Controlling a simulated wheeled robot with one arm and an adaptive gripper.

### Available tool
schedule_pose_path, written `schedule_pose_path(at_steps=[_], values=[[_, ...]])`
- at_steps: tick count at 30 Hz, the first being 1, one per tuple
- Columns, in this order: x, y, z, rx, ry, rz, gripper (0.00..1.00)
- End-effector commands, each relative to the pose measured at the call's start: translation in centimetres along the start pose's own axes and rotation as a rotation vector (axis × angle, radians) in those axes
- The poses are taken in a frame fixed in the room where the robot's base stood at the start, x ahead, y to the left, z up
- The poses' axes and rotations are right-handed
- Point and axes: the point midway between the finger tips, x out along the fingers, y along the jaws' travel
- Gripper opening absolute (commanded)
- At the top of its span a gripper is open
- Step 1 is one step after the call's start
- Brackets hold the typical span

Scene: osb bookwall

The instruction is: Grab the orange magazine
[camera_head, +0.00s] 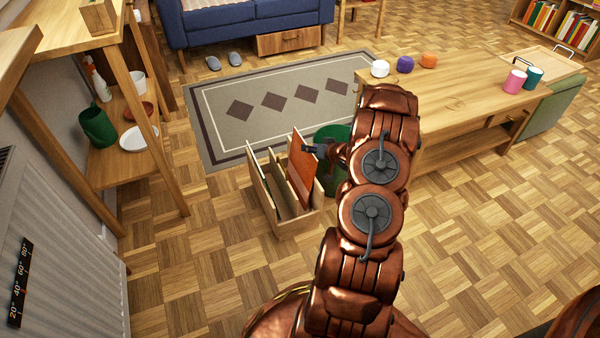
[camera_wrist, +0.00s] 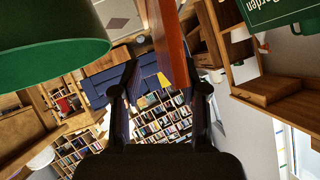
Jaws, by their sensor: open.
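The orange magazine (camera_head: 301,170) stands upright in a wooden magazine rack (camera_head: 297,226) on the floor, with its upper part above the rack's side. My gripper (camera_head: 313,149) is beside the magazine's upper right edge in the head view. In the wrist view the orange magazine (camera_wrist: 172,42) reaches in from the top, between the two open fingers of my gripper (camera_wrist: 163,75), closer to the right finger. Whether a finger touches it I cannot tell. My arm hides part of the floor right of the rack.
A green round container (camera_head: 333,136) stands right behind the rack and looms in the wrist view (camera_wrist: 50,30). A wooden table (camera_head: 470,95) with cups and small round items is at right. Wooden shelving (camera_head: 150,150) is at left. Parquet floor in front is clear.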

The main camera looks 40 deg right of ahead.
Motion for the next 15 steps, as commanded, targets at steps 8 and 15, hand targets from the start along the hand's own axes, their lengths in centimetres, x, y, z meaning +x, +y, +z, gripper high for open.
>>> schedule_pose_path(at_steps=[8, 15], values=[[3.4, -0.1, 0.1, -0.002, 0.003, 0.001, 0.43], [3.4, -0.2, 0.0, -0.001, 0.002, 0.001, 0.41]])
